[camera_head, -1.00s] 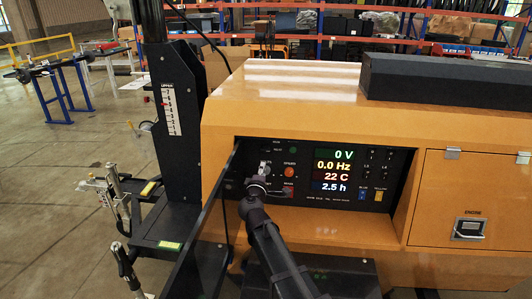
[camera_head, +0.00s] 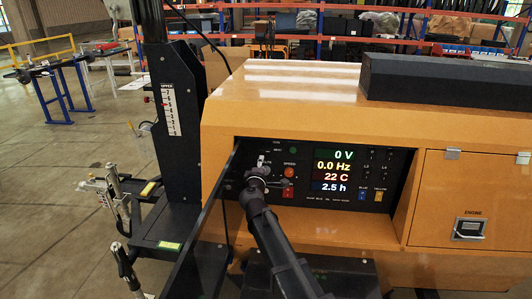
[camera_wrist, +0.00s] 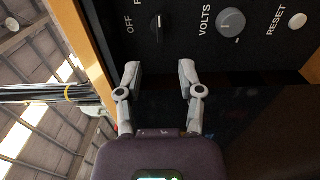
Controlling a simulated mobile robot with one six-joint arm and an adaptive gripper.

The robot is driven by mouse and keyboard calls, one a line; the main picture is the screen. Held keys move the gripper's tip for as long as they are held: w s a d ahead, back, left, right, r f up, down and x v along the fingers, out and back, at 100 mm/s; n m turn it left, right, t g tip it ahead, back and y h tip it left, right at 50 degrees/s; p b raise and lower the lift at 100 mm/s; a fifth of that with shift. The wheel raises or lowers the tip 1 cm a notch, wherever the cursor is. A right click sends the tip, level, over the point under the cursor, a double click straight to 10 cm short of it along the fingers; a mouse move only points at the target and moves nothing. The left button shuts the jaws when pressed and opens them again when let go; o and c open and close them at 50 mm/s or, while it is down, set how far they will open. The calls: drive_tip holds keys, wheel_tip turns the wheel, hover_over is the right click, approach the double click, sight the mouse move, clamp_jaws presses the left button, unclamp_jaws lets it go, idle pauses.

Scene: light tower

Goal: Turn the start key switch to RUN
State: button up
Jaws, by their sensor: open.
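The control panel (camera_head: 300,165) is black and set in the orange machine's side. Contact cannot be seen. In the head view my gripper (camera_head: 256,172) is at the panel's left part and hides the controls behind it.
The grey VOLTS knob (camera_wrist: 231,22) and the pale RESET button (camera_wrist: 298,20) lie right of the switch in the wrist view. An open dark panel door (camera_head: 208,225) stands close left of my arm. Lit displays (camera_head: 333,170) show 0 V and 0.0 Hz.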

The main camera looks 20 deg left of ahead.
sight(265, 151)
drive_tip(key=x, duration=0.9)
drive_tip(key=shift+w+a, duration=0.1)
drive_tip(key=shift+w, duration=0.2)
